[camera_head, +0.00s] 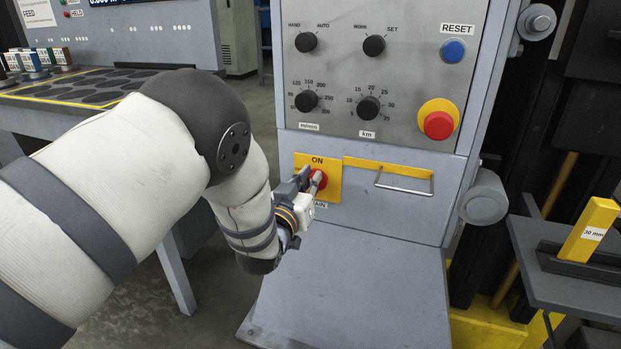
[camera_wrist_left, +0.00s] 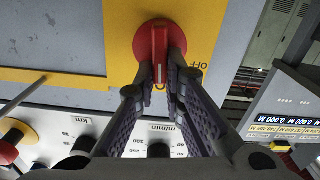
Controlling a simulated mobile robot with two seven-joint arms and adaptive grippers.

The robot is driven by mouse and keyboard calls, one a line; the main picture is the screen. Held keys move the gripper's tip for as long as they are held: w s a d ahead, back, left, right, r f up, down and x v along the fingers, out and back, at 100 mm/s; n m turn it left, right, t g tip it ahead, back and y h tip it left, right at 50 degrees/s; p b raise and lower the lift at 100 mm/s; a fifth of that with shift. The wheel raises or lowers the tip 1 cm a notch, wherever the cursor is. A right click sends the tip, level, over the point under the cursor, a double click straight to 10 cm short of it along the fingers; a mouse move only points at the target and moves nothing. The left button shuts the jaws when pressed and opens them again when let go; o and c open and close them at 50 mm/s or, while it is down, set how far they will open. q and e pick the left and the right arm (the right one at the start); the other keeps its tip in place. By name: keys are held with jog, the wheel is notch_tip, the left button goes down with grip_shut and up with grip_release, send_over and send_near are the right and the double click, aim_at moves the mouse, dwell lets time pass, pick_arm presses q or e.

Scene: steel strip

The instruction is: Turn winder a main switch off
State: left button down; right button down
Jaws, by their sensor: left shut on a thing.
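The main switch is a red rotary knob (camera_head: 322,180) on a yellow plate (camera_head: 334,172) low on the grey winder panel. "ON" is printed above the knob, and a partly covered label ending in "AIN" is below it. My left gripper (camera_head: 314,184) reaches it from the left and is shut on the knob's handle. In the left wrist view the red knob (camera_wrist_left: 153,38) shows with my left gripper's fingers (camera_wrist_left: 160,74) on both sides of its handle. My right gripper is in neither view.
A wire handle (camera_head: 404,182) sticks out just right of the switch. Above are several black selectors, a blue reset button (camera_head: 453,51) and a red emergency button (camera_head: 438,124). A table (camera_head: 100,88) stands at the left, and a yellow block (camera_head: 588,230) at the right.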

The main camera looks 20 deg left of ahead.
pick_arm(q)
jog(key=shift+a+f+n, duration=0.25)
jog(key=shift+f+n, duration=0.1)
jog(key=shift+n, duration=2.4)
jog(key=shift+a+f+n, duration=0.25)
jog(key=shift+f+n, duration=0.1)
jog(key=shift+n, duration=2.35)
jog(key=shift+a+f+n, duration=0.25)
jog(key=shift+f+n, duration=0.1)
jog(key=shift+n, duration=2.4)
jog(key=c, duration=1.7)
grip_release()
jog(key=s, duration=1.2)
jog(key=shift+a+r, duration=0.1)
jog(key=shift+a, duration=0.1)
